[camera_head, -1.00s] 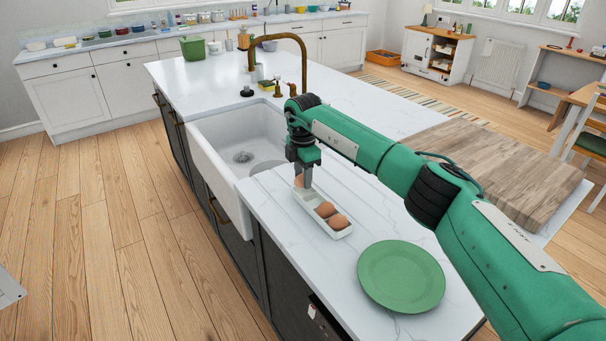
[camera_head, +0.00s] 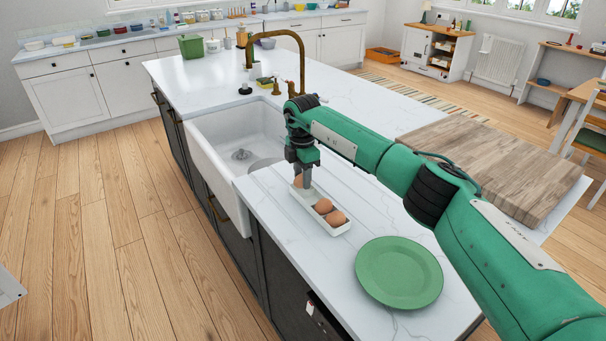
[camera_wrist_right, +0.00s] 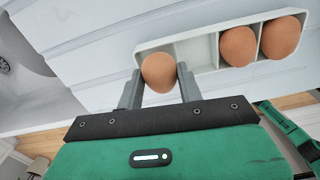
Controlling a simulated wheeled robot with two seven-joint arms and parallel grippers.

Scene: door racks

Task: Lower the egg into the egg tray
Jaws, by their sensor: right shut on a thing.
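A white egg tray (camera_head: 341,231) lies on the worktop beside the sink; it also shows in the right wrist view (camera_wrist_right: 206,52). Two brown eggs (camera_head: 324,206) (camera_head: 336,218) sit in its compartments at the near end. My right gripper (camera_head: 301,183) points down over the far end of the tray. In the wrist view the right gripper (camera_wrist_right: 160,84) is shut on a third brown egg (camera_wrist_right: 158,71), at the tray's end compartment. Whether this egg touches the tray floor cannot be told. An empty compartment shows between it and the other eggs. My left gripper is not in view.
A green plate (camera_head: 399,272) lies on the worktop near the tray. The white sink (camera_head: 238,139) with a brass tap (camera_head: 301,62) is to the left and behind. A wooden board (camera_head: 492,165) lies at the right, beyond my right arm.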

